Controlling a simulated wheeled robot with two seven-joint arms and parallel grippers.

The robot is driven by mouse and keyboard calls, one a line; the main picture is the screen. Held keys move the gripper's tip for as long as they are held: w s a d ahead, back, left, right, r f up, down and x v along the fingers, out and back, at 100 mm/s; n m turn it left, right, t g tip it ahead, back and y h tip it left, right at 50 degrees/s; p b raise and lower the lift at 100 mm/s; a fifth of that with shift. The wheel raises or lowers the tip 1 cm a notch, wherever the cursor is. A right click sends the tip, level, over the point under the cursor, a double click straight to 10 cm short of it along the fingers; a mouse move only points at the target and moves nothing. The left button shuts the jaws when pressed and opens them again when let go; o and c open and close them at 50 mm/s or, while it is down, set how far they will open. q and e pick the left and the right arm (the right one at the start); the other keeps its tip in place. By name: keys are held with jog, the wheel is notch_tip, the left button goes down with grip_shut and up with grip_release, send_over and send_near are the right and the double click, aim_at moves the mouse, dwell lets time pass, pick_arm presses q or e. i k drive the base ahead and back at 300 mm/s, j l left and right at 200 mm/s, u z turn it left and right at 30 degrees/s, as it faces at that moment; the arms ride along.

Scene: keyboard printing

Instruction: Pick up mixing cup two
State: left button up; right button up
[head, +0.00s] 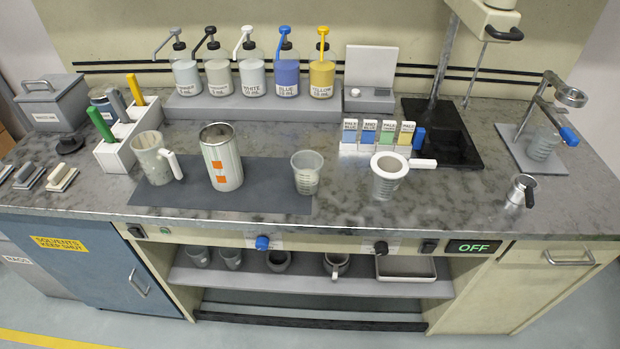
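No label reading mixing cup two is legible, so I cannot tell which cup it is. A clear, graduated cup (306,174) stands upright on the right part of the dark mat (265,198). A similar cup (384,187) stands to its right on the bare counter, with a white-rimmed strainer (390,165) over its mouth, its handle pointing right. A third clear cup (543,146) stands on the grey base of the stand at the far right. Neither of my grippers is in view.
A handled pitcher (155,158) and a tall metal can (221,158) stand left on the mat. Pump bottles (251,76) line the back. Colour cards (378,133) stand behind the strainer. A small metal pot (520,191) is at right. The counter's front strip (450,215) is clear.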

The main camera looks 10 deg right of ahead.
aim_at(307, 165)
jog(key=j+z, duration=0.15)
jog(key=j, duration=0.6)
jog(key=j+z, duration=0.15)
jog(key=j, duration=0.6)
jog(key=j+z, duration=0.15)
jog(key=j, duration=0.6)
jog(key=k+j+z, duration=0.15)
jog(key=j, duration=0.6)
jog(key=i, duration=0.05)
